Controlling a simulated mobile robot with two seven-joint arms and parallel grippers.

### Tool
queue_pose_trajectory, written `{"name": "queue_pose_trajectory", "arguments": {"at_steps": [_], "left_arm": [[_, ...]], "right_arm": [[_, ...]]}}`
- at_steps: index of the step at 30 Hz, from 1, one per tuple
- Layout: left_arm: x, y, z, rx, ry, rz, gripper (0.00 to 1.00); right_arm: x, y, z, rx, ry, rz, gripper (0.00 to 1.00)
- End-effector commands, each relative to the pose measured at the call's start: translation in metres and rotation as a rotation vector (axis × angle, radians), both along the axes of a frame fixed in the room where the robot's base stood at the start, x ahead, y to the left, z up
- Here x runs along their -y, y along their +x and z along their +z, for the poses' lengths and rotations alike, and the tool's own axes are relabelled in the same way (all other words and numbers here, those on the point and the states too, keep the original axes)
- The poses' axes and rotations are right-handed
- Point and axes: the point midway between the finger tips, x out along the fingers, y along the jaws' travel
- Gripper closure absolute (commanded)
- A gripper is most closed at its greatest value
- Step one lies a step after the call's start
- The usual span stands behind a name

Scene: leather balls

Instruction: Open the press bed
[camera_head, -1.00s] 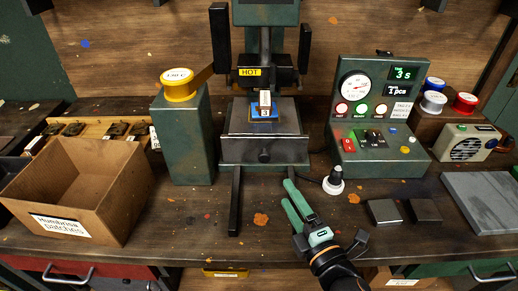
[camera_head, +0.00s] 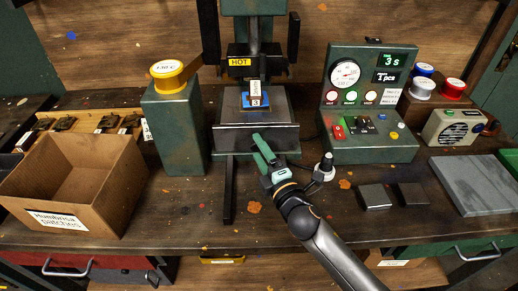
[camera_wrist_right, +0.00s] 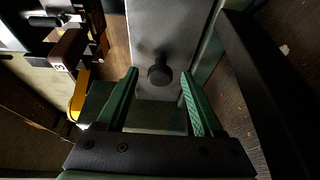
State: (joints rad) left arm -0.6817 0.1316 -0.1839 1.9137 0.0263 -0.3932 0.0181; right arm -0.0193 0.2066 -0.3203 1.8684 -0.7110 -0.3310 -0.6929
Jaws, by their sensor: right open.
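The press bed (camera_head: 236,138) is a grey metal drawer-like slab with a dark round knob on its front, low in the green press. A small blue piece with a white numbered tag (camera_head: 255,101) sits on top of the bed. In the right wrist view the knob (camera_wrist_right: 160,75) lies between and a little beyond the fingertips of my right gripper (camera_wrist_right: 157,85), apart from both fingers. My right gripper (camera_head: 264,148) is open in front of the bed and hides the knob in the head view. My left gripper is not in view.
A cardboard box (camera_head: 122,196) stands at the left, beside a green post with a yellow-rimmed dial (camera_head: 168,72). A control panel (camera_head: 372,110) stands right of the press. Dark legs run forward under the press. Two small plates (camera_head: 374,197) lie at the right.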

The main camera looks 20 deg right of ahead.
Motion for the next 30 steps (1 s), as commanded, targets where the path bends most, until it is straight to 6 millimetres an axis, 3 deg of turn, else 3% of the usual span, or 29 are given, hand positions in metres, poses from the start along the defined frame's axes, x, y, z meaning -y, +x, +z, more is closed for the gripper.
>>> {"name": "queue_pose_trajectory", "arguments": {"at_steps": [12, 30], "left_arm": [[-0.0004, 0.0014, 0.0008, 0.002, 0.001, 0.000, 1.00], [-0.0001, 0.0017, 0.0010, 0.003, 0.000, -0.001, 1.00]], "right_arm": [[-0.0010, 0.0062, 0.0000, 0.000, 0.000, 0.001, 0.34], [-0.0008, 0.0060, -0.0002, -0.001, 0.000, 0.000, 1.00]]}}
